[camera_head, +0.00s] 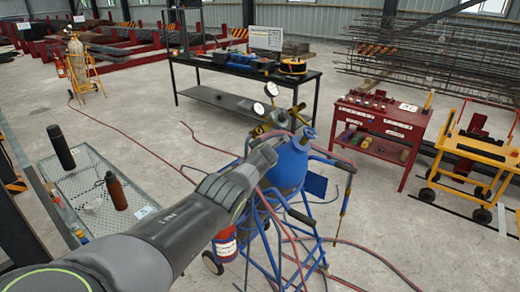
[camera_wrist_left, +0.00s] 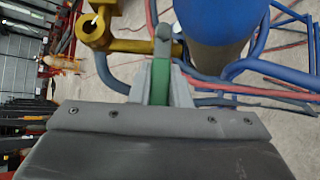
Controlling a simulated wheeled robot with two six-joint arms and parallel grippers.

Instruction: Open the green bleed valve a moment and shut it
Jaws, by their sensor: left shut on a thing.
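The green bleed valve handle (camera_wrist_left: 160,80) stands between the fingers of my left gripper (camera_wrist_left: 161,85) in the left wrist view. The gripper is shut on it. The handle joins a brass fitting (camera_wrist_left: 133,45) beside the blue cylinder (camera_wrist_left: 212,22). In the head view my left arm reaches from the lower left to the blue cylinder (camera_head: 290,163), with my left gripper (camera_head: 272,140) at its upper left side. The handle is hidden there by the gripper and arm. Two round gauges (camera_head: 271,89) stand above the gripper. My right gripper is in neither view.
A blue wheeled cart frame (camera_head: 318,246) carries the cylinder, with red hoses (camera_head: 345,240) around it. A grated table (camera_head: 85,183) with bottles is at left. A black workbench (camera_head: 319,85) stands behind; a red tool cart (camera_head: 414,120) and yellow cart (camera_head: 478,145) are at right.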

